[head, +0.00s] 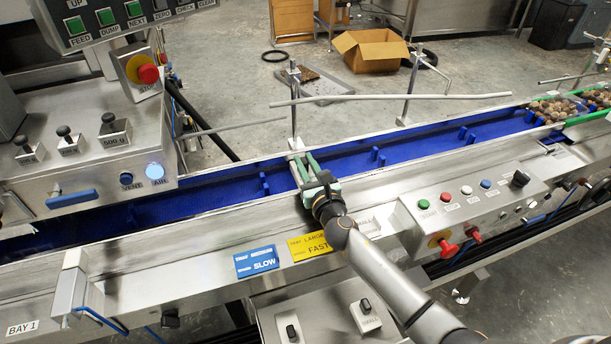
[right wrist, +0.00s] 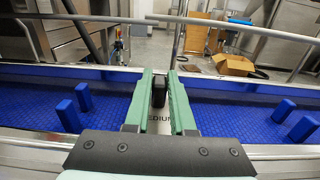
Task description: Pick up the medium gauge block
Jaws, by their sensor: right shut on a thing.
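The medium gauge block (right wrist: 160,126) shows in the right wrist view as a pale face with part of the word "MEDIUM", topped by a black knob (right wrist: 158,93). My right gripper (right wrist: 159,88) has its green fingers shut on that knob. In the head view my right gripper (head: 307,170) is over the near rail of the blue conveyor (head: 220,195), with its fingers pointing toward the belt. The block is mostly hidden by the gripper there, and I cannot tell how high it is. My left gripper is out of view.
A block marked "SMALL" (head: 368,317) and another knobbed block (head: 290,328) sit on a lower shelf. A button panel (head: 470,205) stands to the right. Blue and yellow signs (head: 256,261) lie left of my wrist. A grey rod (head: 390,98) runs beyond the belt.

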